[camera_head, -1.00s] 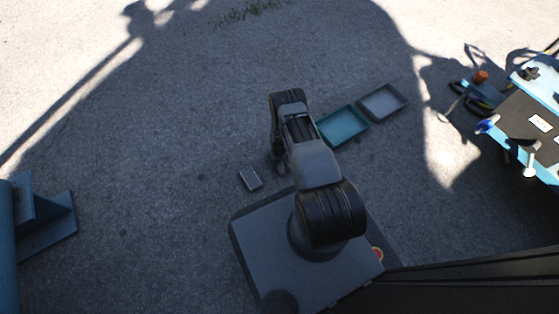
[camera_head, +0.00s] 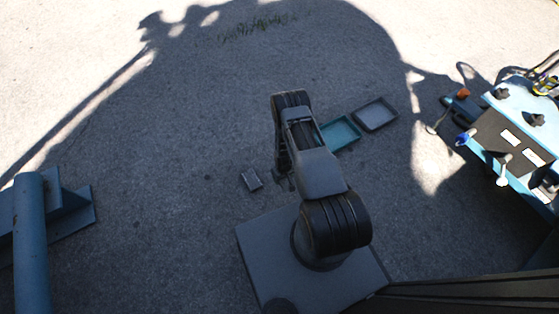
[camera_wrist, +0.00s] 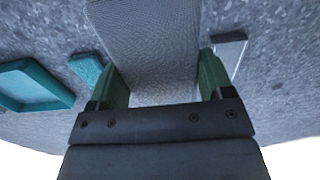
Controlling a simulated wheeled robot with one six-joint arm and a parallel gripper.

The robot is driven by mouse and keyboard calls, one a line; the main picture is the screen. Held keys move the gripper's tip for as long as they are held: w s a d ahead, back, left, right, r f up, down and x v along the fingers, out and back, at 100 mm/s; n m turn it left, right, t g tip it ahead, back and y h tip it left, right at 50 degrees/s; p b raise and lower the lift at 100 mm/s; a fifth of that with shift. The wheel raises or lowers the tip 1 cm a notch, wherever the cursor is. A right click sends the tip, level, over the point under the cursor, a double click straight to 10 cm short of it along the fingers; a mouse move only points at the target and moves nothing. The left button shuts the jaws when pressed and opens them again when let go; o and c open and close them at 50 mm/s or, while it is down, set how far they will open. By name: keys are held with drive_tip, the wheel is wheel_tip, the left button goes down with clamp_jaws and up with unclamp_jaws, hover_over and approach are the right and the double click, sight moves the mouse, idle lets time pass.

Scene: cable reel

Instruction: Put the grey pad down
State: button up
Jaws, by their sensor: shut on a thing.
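In the wrist view, my gripper (camera_wrist: 160,85) has green fingers on both sides of a grey pad (camera_wrist: 153,40). The pad has a finely textured face and extends up past the top of the picture. My gripper is shut on it. In the head view, my arm hides most of the gripper and I cannot make out the held pad. I cannot tell whether the pad touches the ground.
A teal tray (camera_head: 341,134) and a grey tray (camera_head: 375,114) lie right of my arm. A small grey block (camera_head: 251,179) lies left of it. A blue stand (camera_head: 32,240) is at the left, a blue cart (camera_head: 515,140) at the right. Ground beyond my arm is clear.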

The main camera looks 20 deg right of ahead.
drive_tip(key=shift+s+r, duration=0.25)
drive_tip(key=shift+s, duration=0.2)
drive_tip(key=w+a+r, duration=0.1)
drive_tip(key=w+r, duration=0.2)
drive_tip(key=r, duration=0.7)
drive_tip(key=w+a+r+m, duration=0.1)
drive_tip(key=w+a+r, duration=0.1)
drive_tip(key=r, duration=0.7)
drive_tip(key=w+a+r, duration=0.1)
drive_tip(key=w+r, duration=0.2)
drive_tip(key=r, duration=0.7)
drive_tip(key=s+a+r+p, duration=0.1)
drive_tip(key=s+r+p, duration=0.1)
drive_tip(key=r+p, duration=1.3)
drive_tip(key=s+a+r+p, duration=0.1)
drive_tip(key=s+r+p, duration=0.2)
drive_tip(key=r+p, duration=1.3)
drive_tip(key=shift+a+r+m, duration=0.25)
drive_tip(key=shift+r+m, duration=0.05)
drive_tip(key=shift+r, duration=0.05)
drive_tip(key=shift+f, duration=0.1)
